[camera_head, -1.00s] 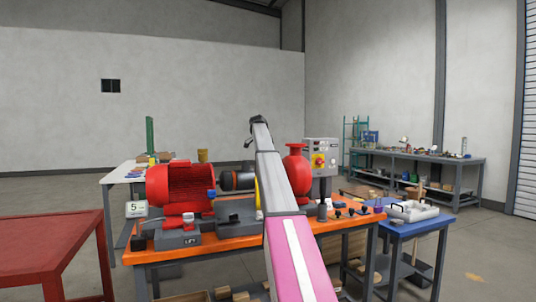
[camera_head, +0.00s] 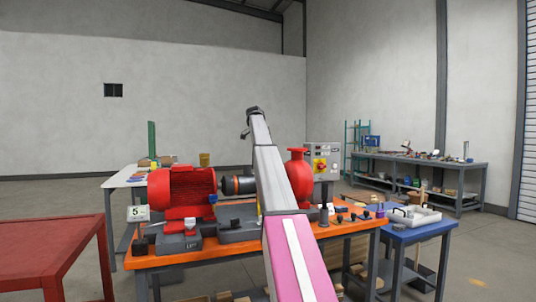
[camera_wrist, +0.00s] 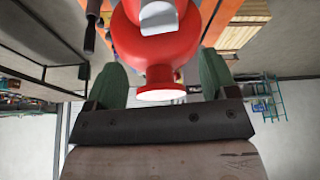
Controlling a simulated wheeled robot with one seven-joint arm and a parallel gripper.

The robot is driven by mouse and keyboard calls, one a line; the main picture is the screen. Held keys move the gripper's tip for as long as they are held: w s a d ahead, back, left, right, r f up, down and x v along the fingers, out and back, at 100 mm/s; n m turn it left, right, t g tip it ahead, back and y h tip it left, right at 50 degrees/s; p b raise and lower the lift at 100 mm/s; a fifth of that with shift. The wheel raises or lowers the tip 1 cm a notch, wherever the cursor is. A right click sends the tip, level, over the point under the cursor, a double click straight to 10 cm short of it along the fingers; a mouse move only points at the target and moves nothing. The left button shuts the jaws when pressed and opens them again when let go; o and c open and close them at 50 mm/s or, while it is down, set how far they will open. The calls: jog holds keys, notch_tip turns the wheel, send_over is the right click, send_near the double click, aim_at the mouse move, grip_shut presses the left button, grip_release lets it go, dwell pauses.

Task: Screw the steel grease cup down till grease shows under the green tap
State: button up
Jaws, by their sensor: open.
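My gripper (camera_wrist: 160,72) is open in the wrist view, with its two dark green fingers apart and nothing held. The red pump (camera_wrist: 155,45) shows beyond and between the fingers, its round pale-faced flange low in the picture. In the head view my gripper (camera_head: 253,112) is raised high above the bench, at the end of my arm. The red pump (camera_head: 299,172) stands behind my arm, partly hidden by it. I cannot make out the steel grease cup or the green tap in either view; the parts are too small or hidden by my arm.
An orange bench (camera_head: 230,252) carries a red motor (camera_head: 180,190), a grey control box (camera_head: 322,158) and small dark parts. A blue table (camera_head: 415,230) with a white tray adjoins at right. A red table (camera_head: 50,245) stands at left. The air around my gripper looks clear.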

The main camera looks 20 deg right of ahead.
jog(key=v, duration=0.3)
jog(key=shift+a+r, duration=0.1)
jog(key=shift+r, duration=0.05)
dwell(0.3)
